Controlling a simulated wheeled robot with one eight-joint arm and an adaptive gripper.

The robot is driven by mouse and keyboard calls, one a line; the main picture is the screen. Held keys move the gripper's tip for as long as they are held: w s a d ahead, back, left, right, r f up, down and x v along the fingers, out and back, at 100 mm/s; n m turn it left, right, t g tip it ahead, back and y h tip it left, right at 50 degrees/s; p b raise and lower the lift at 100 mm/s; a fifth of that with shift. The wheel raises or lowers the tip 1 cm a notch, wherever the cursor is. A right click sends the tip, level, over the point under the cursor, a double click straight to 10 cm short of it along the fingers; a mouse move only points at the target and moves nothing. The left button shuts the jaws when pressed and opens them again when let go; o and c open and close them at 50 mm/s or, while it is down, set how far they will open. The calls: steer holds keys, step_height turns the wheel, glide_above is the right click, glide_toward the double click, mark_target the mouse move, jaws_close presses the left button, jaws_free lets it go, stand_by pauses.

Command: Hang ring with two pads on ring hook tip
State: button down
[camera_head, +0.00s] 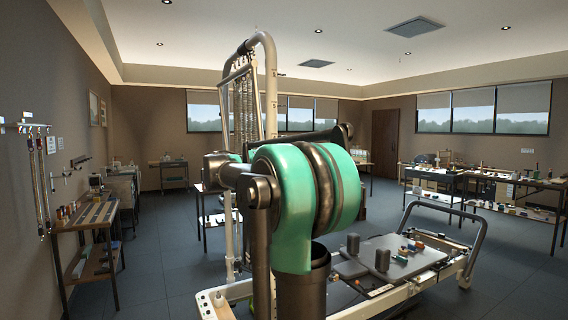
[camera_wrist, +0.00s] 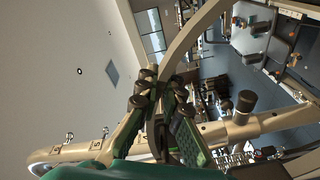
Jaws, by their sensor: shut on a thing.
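My gripper (camera_wrist: 168,85) shows in the middle of the wrist view, its dark and green fingers shut on a grey-tan curved band. This band, which looks like the ring (camera_wrist: 202,27), arcs from the fingertips up and right to the top edge. Only part of it shows, and I cannot make out its two pads for certain. In the head view my own green and dark arm fills the centre and hides the gripper and the ring. I cannot pick out the ring hook tip for certain in either view.
The tower's tall pale upright (camera_head: 271,85) stands just behind my arm; its tube (camera_wrist: 285,121) crosses low in the wrist view, with a dark knob (camera_wrist: 246,101). The reformer carriage (camera_head: 385,251) lies right of centre. A left shelf (camera_head: 93,224) stands by the wall. Floor is open at left.

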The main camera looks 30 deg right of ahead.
steer(key=c, duration=1.6)
jaws_free()
steer(key=shift+c, duration=1.3)
steer(key=o, duration=0.9)
